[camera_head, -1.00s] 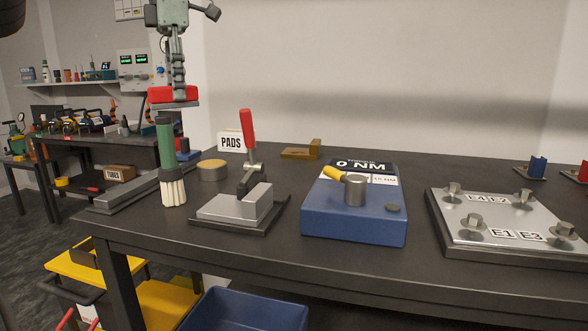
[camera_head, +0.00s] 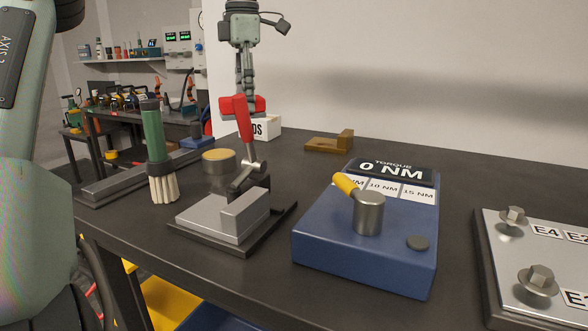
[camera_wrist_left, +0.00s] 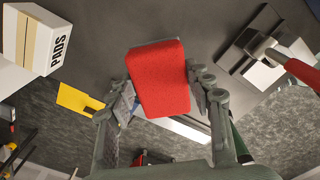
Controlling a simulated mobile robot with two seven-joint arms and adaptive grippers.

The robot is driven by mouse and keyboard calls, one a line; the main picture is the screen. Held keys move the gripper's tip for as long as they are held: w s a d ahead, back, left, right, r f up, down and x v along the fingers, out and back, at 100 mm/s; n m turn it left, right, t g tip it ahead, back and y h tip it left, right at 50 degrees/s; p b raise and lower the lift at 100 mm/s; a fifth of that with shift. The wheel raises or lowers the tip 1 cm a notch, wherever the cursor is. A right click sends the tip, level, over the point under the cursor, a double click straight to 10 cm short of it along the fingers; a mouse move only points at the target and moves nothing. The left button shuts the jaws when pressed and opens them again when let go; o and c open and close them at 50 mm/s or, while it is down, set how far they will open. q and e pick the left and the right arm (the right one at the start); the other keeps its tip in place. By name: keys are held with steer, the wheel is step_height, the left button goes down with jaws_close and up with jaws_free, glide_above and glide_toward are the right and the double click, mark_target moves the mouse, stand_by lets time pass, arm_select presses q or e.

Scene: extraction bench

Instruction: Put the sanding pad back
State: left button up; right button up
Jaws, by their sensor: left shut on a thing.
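The red sanding pad (camera_wrist_left: 160,80) fills the middle of the left wrist view, between the fingers of my left gripper (camera_wrist_left: 163,92), which is shut on it. In the head view, the pad (camera_head: 260,104) is held above the bench, partly hidden behind the toggle clamp's red handle. My left gripper (camera_head: 246,92) reaches down to it from above. The white box marked PADS (camera_head: 266,128) stands on the bench behind the clamp, partly covered in this view. It also shows at the upper left of the left wrist view (camera_wrist_left: 35,42), apart from the pad. My right gripper is not in view.
The toggle clamp (camera_head: 238,125) stands in front of the pad. A green-handled brush (camera_head: 154,140) stands to its left, near a round tin (camera_head: 219,161). A blue torque tester (camera_head: 350,245) is to the right, with a brass-coloured block (camera_head: 328,144) behind it.

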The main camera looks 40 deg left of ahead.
arm_select(q)
steer(key=w+d+f, duration=0.1)
steer(key=d+f, duration=0.1)
steer(key=d, duration=0.1)
steer(key=w+d+f, duration=0.1)
steer(key=d+f, duration=0.1)
steer(key=d, duration=0.2)
steer(key=w+d+f, duration=0.1)
steer(key=d+f, duration=0.1)
steer(key=d, duration=0.1)
steer(key=shift+w+d+f, duration=0.2)
steer(key=shift+d+f, duration=0.05)
steer(key=shift+f, duration=0.05)
steer(key=shift+d+f, duration=0.1)
steer(key=shift+d, duration=0.05)
steer(key=shift+f, duration=0.3)
step_height(320, 180, down, 3)
steer(key=shift+f, duration=0.25)
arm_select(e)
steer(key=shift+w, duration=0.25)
arm_select(q)
steer(key=o, duration=1)
steer(key=shift+o, duration=0.4)
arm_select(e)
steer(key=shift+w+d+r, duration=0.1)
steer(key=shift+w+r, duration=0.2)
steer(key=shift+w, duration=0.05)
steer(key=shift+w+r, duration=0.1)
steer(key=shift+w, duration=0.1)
